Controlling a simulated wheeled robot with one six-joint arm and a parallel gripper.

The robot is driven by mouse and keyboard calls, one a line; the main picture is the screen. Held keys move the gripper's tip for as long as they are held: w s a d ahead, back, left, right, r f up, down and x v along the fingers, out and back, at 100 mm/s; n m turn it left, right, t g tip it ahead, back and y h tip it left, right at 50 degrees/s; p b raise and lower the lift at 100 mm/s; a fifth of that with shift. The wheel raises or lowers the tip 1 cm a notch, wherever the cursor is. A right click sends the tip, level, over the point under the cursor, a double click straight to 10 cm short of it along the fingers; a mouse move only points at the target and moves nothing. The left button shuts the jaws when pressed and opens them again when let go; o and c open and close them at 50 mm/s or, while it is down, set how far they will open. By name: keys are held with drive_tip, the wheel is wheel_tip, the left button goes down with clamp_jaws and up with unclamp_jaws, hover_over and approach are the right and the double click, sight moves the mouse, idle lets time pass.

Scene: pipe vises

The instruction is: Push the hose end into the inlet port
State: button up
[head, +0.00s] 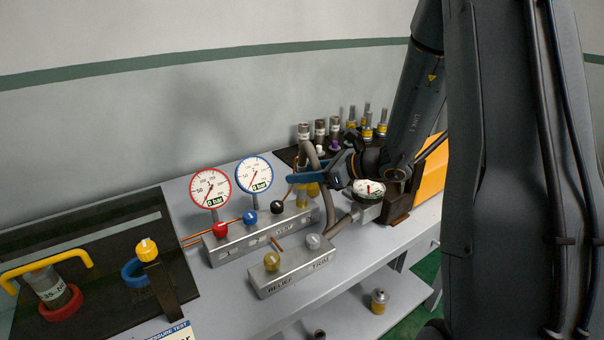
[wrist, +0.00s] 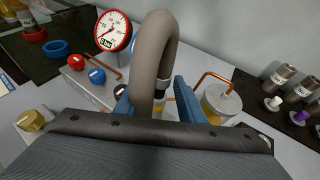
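The grey-brown hose (head: 328,205) loops up from the bench beside a small round gauge and bends down into my gripper (head: 312,178). In the wrist view the hose (wrist: 156,40) arches close to the camera. The hose end (wrist: 164,82), with a pale band and a yellow band, points down between my blue fingers (wrist: 156,108). The fingers flank it closely and appear shut on it, over the right part of the grey valve block (head: 262,232). The inlet port cannot be made out; hose and fingers cover that area. Whether the hose end touches it cannot be told.
Two dial gauges, red (head: 210,188) and blue-rimmed (head: 254,174), stand behind the block. A lower block (head: 291,267) with brass and grey knobs sits in front. A silver cylinder (wrist: 221,102) with copper pipe is right of my fingers. Several fittings (head: 320,130) stand at the back.

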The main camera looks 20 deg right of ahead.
drive_tip(key=b+v, duration=0.1)
drive_tip(key=v, duration=0.6)
drive_tip(key=shift+s+d+r+b, duration=0.2)
drive_tip(key=shift+s+d+b, duration=0.05)
drive_tip(key=shift+b, duration=0.1)
drive_tip(key=s+a+f+n+g, duration=0.1)
drive_tip(key=s+a+n+g, duration=0.1)
drive_tip(key=s, duration=0.1)
drive_tip(key=s+a+f+n+g+h, duration=0.1)
drive_tip(key=s+a+f+n+g, duration=0.1)
drive_tip(key=s+a+n, duration=0.1)
drive_tip(key=s+a+f+n+g, duration=0.2)
drive_tip(key=s+a+n, duration=0.1)
drive_tip(key=s, duration=0.1)
drive_tip(key=shift+s+f+h, duration=0.1)
drive_tip(key=shift+s+h, duration=0.05)
drive_tip(key=shift+h, duration=0.15)
drive_tip(key=s+d+f+n+g+h, duration=0.2)
drive_tip(key=s+n+h, duration=0.6)
drive_tip(key=n, duration=1)
drive_tip(key=shift+s+d+f+n+h, duration=0.3)
drive_tip(key=shift+s+f, duration=0.45)
drive_tip(key=shift+s, duration=0.2)
